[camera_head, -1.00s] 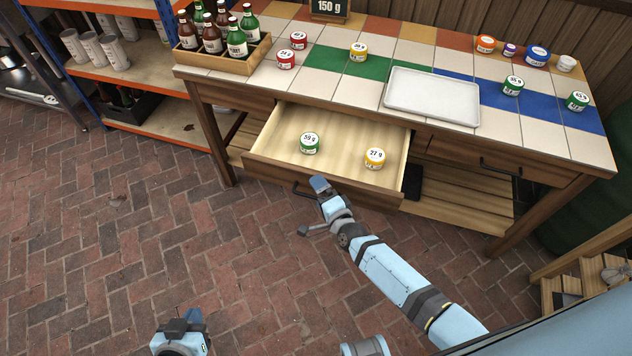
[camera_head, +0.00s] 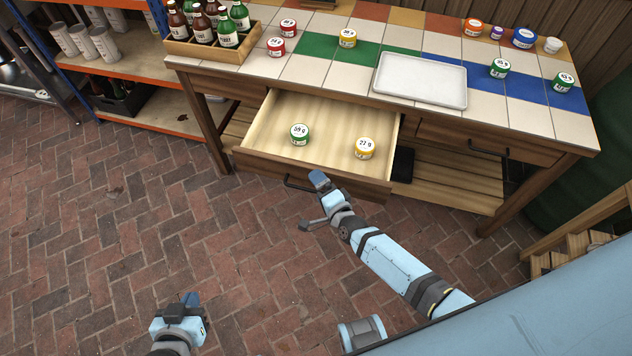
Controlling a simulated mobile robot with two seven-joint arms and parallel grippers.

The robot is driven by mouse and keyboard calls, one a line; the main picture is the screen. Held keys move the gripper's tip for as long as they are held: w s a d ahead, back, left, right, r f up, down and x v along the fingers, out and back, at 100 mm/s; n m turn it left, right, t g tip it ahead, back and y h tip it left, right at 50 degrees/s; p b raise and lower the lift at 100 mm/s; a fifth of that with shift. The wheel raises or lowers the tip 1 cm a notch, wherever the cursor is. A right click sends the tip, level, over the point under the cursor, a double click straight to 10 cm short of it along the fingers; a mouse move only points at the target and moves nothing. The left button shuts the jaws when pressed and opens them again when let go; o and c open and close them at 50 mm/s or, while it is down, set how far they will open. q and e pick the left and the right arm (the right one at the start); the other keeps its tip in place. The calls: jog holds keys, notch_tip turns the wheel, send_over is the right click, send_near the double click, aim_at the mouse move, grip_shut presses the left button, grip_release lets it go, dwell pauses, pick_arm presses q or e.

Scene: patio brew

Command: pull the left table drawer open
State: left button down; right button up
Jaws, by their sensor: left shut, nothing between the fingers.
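The left table drawer (camera_head: 264,165) is pulled out from the table (camera_head: 225,84), with its inside in view. A green-labelled jar (camera_head: 299,134) and a yellow-labelled jar (camera_head: 365,148) stand in it. Its dark handle (camera_head: 296,185) is on the front panel, partly behind my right gripper (camera_head: 316,203). That gripper is close to the drawer front at the end of the arm from the lower right. Whether it touches the handle is unclear, and its finger opening cannot be made out. My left gripper (camera_head: 184,308) is shut and empty, low over the brick floor, well apart from the drawer.
A white tray (camera_head: 420,80), several jars and a bottle crate (camera_head: 205,50) stand on the tiled tabletop. A second drawer (camera_head: 484,142) at the right is shut. A shelf (camera_head: 150,110) stands at the left and wooden steps (camera_head: 575,250) at the right. The brick floor (camera_head: 90,230) is clear.

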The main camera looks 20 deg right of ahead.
jog(key=shift+s+d+r, duration=0.45)
jog(key=shift+s+r, duration=0.15)
jog(key=shift+s, duration=0.05)
jog(key=shift+s+f, duration=0.15)
jog(key=shift+s, duration=0.75)
jog(key=shift+c, duration=1.1)
jog(key=shift+s+d, duration=0.1)
jog(key=shift+s, duration=0.15)
jog(key=shift+c, duration=0.5)
jog(key=shift+s+f, duration=0.1)
jog(key=shift+s, duration=0.25)
jog(key=c, duration=0.5)
jog(key=shift+s+p, duration=0.3)
jog(key=shift+s, duration=0.1)
jog(key=s+d+f, duration=0.1)
jog(key=s, duration=0.7)
jog(key=shift+f, duration=0.35)
